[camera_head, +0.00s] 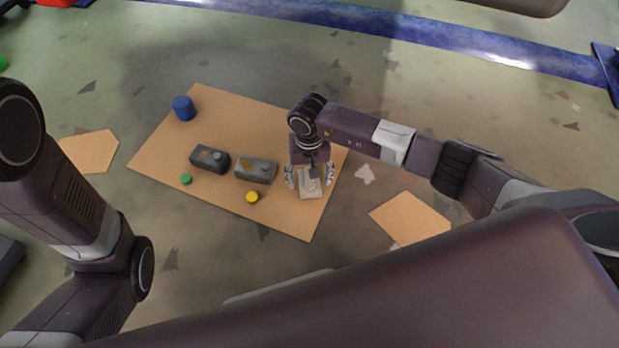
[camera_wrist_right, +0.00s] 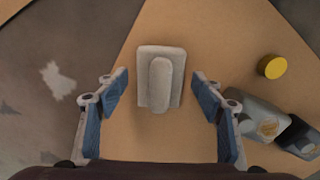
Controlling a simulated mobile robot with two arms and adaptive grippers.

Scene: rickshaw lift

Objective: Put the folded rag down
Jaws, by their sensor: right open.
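The folded rag (camera_head: 310,188) is a small pale grey-beige bundle near the right edge of the tan mat (camera_head: 272,214). In the right wrist view the rag (camera_wrist_right: 175,62) appears as a flat pad with a raised rounded ridge, lying on the mat. My right gripper (camera_head: 310,180) is open above the rag. In the right wrist view its blue-padded fingers (camera_wrist_right: 160,92) stand apart to either side, with visible gaps to the rag. My left arm shows at the left of the head view, but its gripper is not visible.
Two grey boxes (camera_head: 209,158) (camera_head: 256,170) lie left of the rag. A yellow disc (camera_head: 252,197), a green disc (camera_head: 186,179) and a blue cylinder (camera_head: 184,108) are also there. Tan floor patches (camera_head: 410,218) (camera_head: 89,151) flank the mat. Open floor lies beyond it.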

